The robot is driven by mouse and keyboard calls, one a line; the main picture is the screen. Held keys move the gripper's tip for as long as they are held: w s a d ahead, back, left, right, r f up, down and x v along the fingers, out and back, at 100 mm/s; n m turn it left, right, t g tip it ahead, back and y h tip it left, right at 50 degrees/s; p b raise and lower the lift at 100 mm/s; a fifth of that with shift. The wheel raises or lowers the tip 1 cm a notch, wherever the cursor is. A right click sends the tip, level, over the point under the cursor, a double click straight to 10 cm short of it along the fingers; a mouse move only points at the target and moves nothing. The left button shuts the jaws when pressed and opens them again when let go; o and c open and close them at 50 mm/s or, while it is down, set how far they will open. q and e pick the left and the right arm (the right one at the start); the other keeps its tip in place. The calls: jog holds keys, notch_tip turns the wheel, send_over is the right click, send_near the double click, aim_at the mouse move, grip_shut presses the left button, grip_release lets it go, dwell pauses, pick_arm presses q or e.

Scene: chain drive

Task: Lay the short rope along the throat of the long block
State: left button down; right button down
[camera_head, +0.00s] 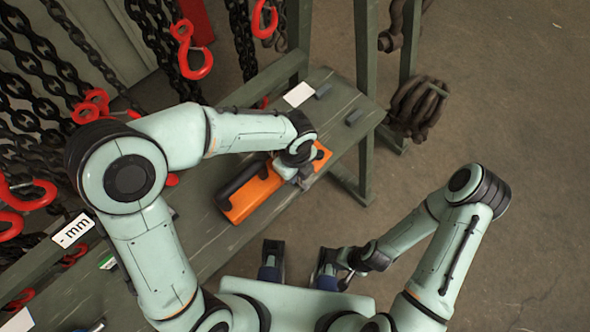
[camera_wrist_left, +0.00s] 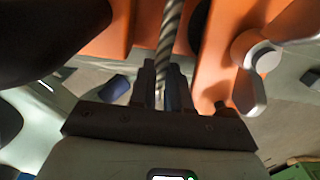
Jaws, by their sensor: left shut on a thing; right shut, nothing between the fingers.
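The long block (camera_head: 258,205) is orange with a dark bar along its top, and lies on the bench. In the left wrist view, its orange body (camera_wrist_left: 226,45) fills the upper part, with a silver knob (camera_wrist_left: 257,62) at right. The short rope (camera_wrist_left: 172,38) is a grey twisted strand, with its near end between the fingers of my left gripper (camera_wrist_left: 163,90). The rope runs away over the orange body; I cannot tell whether it lies inside the throat. In the head view my left gripper (camera_head: 299,178) is over the block's right part. My right gripper (camera_head: 345,283) is shut and empty, away from the block.
Chains with red hooks (camera_head: 195,60) hang at the back left. A dark coil (camera_head: 418,108) is beyond the bench. Open floor (camera_head: 530,200) lies right.

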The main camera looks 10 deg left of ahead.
pick_arm(q)
jog(key=shift+f+b, duration=0.35)
jog(key=shift+f, duration=0.25)
jog(key=c, duration=1)
grip_release()
jog(key=shift+r, duration=0.25)
notch_tip(320, 180, up, 13)
jog(key=p, duration=0.2)
jog(key=shift+p, duration=0.3)
jog(key=shift+f, duration=0.1)
